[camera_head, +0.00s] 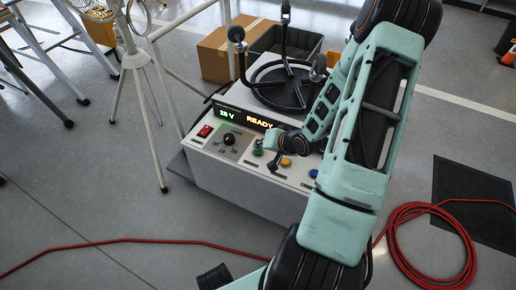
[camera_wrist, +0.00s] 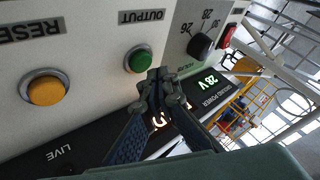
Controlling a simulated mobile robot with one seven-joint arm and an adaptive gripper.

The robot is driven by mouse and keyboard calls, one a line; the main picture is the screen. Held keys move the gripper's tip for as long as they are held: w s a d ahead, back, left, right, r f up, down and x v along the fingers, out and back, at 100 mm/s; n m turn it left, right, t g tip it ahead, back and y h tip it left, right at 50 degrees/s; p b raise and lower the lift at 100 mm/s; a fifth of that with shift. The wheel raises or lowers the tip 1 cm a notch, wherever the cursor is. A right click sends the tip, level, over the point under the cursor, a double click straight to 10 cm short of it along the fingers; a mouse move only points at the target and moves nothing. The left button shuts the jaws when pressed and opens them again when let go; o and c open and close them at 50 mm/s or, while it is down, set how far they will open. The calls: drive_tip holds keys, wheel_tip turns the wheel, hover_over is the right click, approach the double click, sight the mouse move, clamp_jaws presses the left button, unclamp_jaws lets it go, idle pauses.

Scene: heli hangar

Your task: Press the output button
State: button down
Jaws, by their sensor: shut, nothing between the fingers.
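The output button is green (camera_wrist: 138,60), in a metal ring, beside the OUTPUT label in the wrist view. In the head view the green button (camera_head: 257,152) is on the front panel of a grey power unit (camera_head: 230,178). My gripper (camera_wrist: 160,80) is shut and empty. Its fingertips are just to the lower right of the green button in the wrist view; I cannot tell the gap to the panel. In the head view my gripper (camera_head: 268,143) hangs over the panel beside the green button. The button's face is in clear view.
A yellow button (camera_wrist: 46,88) by the RESET label, a blue button (camera_head: 313,173), a black knob (camera_wrist: 199,45) and a red switch (camera_wrist: 227,35) share the panel. Displays read 28 V and READY. A red hose (camera_head: 130,240) lies on the floor; a cardboard box (camera_head: 215,55) stands behind.

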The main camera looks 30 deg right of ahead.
sight(259, 152)
wheel_tip(259, 152, up, 5)
drive_tip(key=p, duration=0.5)
idle(0.4)
idle(0.5)
